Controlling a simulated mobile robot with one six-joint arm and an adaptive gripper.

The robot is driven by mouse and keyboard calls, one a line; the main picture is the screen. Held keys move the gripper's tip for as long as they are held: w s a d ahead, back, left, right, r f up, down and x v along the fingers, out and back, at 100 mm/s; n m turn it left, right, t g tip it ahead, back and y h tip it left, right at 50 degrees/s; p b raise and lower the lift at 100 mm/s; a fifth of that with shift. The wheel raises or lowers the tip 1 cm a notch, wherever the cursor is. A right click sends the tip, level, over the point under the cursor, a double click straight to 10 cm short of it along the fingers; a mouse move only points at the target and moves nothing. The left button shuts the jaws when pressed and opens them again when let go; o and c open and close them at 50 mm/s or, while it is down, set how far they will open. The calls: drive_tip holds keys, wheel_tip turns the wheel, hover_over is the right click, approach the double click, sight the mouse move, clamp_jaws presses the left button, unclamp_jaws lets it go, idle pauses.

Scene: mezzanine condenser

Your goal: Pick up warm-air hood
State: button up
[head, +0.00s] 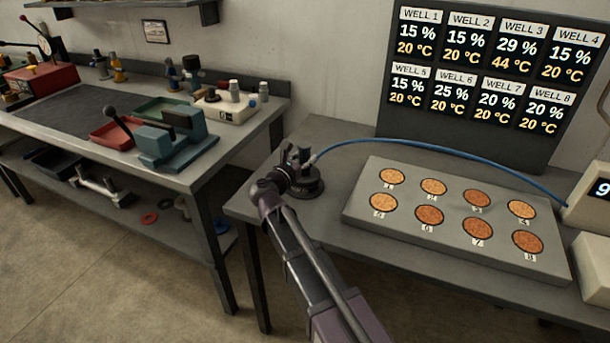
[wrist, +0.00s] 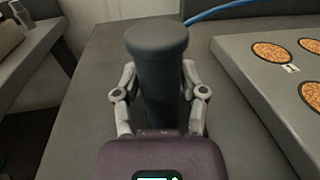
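The warm-air hood is a dark grey, round-topped cylinder (wrist: 157,75) standing between the two fingers of my gripper (wrist: 158,82) in the wrist view. The fingers lie close along both sides of it; whether they press on it is unclear, and their tips are partly hidden. In the head view my gripper (head: 291,166) is at the left part of the right bench, over a dark round base (head: 308,187). My gripper covers most of the hood there. A blue hose (head: 420,143) runs from beside it to the right.
A grey block (head: 455,216) with several numbered wells of orange-brown grains lies to the right. A dark display board (head: 480,85) stands behind it. Pale instrument boxes (head: 590,202) are at the right edge. Another bench (head: 185,180) with tools stands left, across a gap.

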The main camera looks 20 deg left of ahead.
sight(301, 150)
clamp_jaws()
drive_tip(key=shift+r, duration=0.15)
wheel_tip(301, 150, up, 3)
drive_tip(key=p, duration=0.3)
drive_tip(key=shift+r+p, duration=0.2)
drive_tip(key=shift+p, duration=0.2)
drive_tip(key=s+d, duration=0.2)
drive_tip(key=s, duration=0.5)
drive_tip(key=s+d+r+p, duration=0.1)
drive_tip(key=s+d, duration=0.2)
drive_tip(key=s, duration=0.5)
drive_tip(key=shift+d+r, duration=0.15)
drive_tip(key=shift+d, duration=0.2)
